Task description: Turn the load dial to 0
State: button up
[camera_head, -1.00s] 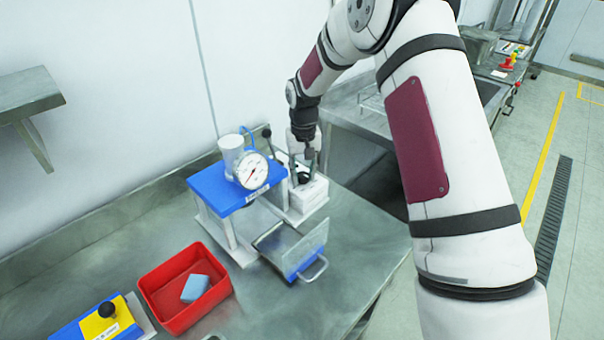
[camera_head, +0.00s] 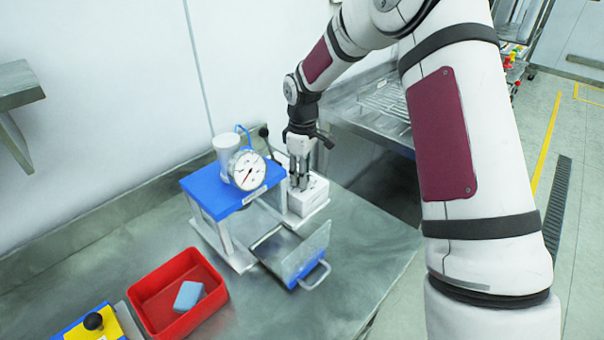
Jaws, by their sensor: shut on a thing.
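A white box (camera_head: 309,203) stands on the bench just right of a blue-topped press stand (camera_head: 212,199). My gripper (camera_head: 299,184) points down at the top of this box, with its fingers close together. It is shut on the dial on top of the box, which I take to be the load dial; the fingers hide it, so its setting cannot be read. A round white gauge (camera_head: 248,171) with a red needle is mounted on the blue stand, left of my gripper. Its figures are too small to read.
A metal tray with a clear guard and blue handle (camera_head: 312,270) lies in front of the stand. A red bin (camera_head: 166,307) holds a blue block (camera_head: 188,296). A yellow-blue unit with a black knob (camera_head: 93,321) is at lower left. The right front bench is clear.

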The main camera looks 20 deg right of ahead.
jog(key=n, duration=0.4)
jog(key=shift+n, duration=0.4)
dwell(0.4)
jog(key=o, duration=1.1)
jog(key=shift+o, duration=0.2)
notch_tip(320, 180, up, 12)
